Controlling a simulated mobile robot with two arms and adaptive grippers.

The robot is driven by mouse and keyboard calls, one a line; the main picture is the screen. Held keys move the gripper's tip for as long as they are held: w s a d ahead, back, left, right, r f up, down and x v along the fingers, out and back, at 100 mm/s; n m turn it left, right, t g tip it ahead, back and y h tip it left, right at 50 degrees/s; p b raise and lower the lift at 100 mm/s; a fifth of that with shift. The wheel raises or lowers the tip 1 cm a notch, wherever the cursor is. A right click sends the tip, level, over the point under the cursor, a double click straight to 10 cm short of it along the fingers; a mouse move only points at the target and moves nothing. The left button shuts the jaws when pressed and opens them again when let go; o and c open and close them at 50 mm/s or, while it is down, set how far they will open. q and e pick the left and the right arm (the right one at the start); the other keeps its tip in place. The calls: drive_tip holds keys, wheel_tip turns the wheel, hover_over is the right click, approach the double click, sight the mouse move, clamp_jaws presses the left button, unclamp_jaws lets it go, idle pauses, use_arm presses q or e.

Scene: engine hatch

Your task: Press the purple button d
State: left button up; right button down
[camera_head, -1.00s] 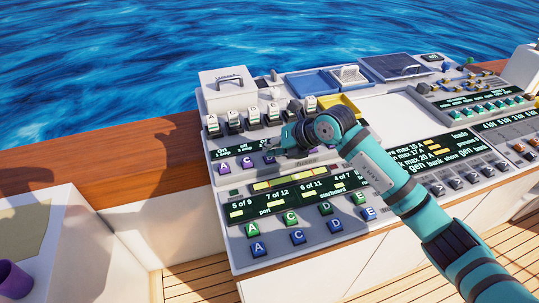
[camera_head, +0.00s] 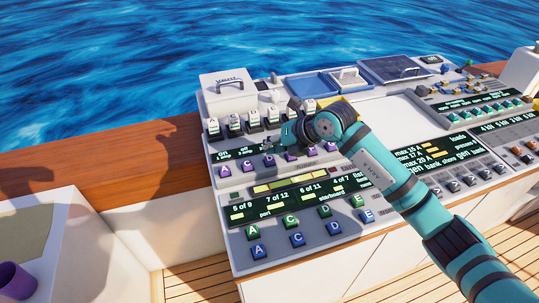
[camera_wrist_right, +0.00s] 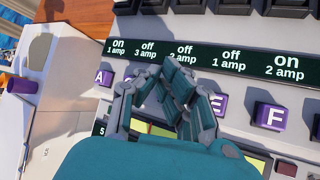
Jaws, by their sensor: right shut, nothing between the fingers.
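A row of purple lettered buttons runs below a dark display strip in the head view, among them A (camera_head: 224,171) and C (camera_head: 248,165). A purple button beside the fingers (camera_head: 268,160) has a letter too small to read there; by its place after C it may be D. My right gripper (camera_head: 287,143) is shut and empty, over the middle of this row. The fingers hide most of the buttons between; contact cannot be told. My left gripper is out of view.
Black-and-white switches (camera_head: 252,121) stand behind the purple row. A lower display strip (camera_head: 290,200) and green and blue buttons (camera_head: 298,239) lie in front. A white box (camera_head: 228,92) with a handle and a blue tray (camera_head: 313,84) stand at the back.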

drive_tip(key=shift+r, duration=0.1)
drive_tip(key=shift+r+p, duration=1.6)
drive_tip(key=shift+r, duration=0.85)
wheel_tip(320, 180, up, 7)
drive_tip(key=p, duration=0.4)
hover_over(271, 157)
drive_tip(key=shift+f, duration=0.2)
drive_tip(key=shift+w, duration=0.15)
